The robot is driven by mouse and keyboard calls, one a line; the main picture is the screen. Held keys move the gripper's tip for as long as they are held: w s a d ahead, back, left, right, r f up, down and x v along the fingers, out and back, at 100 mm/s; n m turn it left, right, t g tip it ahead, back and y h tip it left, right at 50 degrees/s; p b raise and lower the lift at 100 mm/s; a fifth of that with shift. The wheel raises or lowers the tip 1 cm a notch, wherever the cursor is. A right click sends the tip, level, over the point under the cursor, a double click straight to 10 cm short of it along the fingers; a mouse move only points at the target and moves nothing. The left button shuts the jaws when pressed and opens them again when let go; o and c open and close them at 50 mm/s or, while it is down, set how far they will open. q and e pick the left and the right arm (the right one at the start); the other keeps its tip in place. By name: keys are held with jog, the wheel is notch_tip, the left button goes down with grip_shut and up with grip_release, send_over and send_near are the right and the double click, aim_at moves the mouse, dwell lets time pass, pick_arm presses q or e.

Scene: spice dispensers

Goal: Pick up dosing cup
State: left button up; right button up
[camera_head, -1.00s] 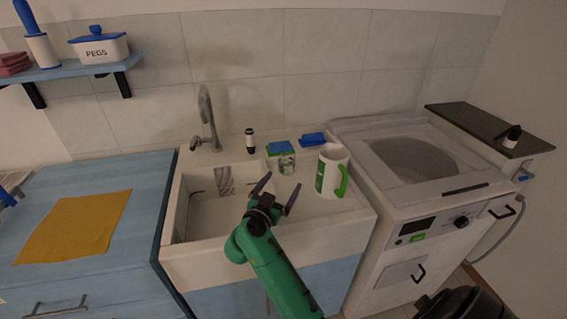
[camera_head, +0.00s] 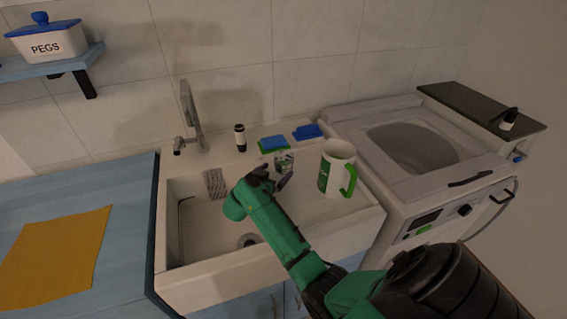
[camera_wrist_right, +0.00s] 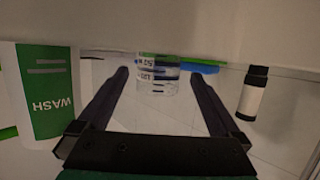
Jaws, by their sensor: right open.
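The dosing cup is a small clear cup with dark markings (camera_head: 284,160). It stands on the sink's right-hand ledge, just in front of the sponges. My right gripper (camera_head: 276,179) is open and close in front of it. In the right wrist view the cup (camera_wrist_right: 158,78) shows between the two fingertips (camera_wrist_right: 160,73), and I see no contact with either finger. The gripper partly hides the cup in the head view. My left gripper is not in view.
A white WASH mug with a green handle (camera_head: 338,168) stands close right of the gripper; it also shows in the right wrist view (camera_wrist_right: 46,95). A dark-capped bottle (camera_head: 240,138), blue-green sponges (camera_head: 272,144) and the tap (camera_head: 190,115) line the back. The basin (camera_head: 205,235) lies left.

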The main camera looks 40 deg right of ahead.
aim_at(280, 168)
jog(key=x, duration=0.5)
jog(key=shift+f, duration=0.1)
jog(key=c, duration=1.4)
jog(key=shift+r, duration=0.2)
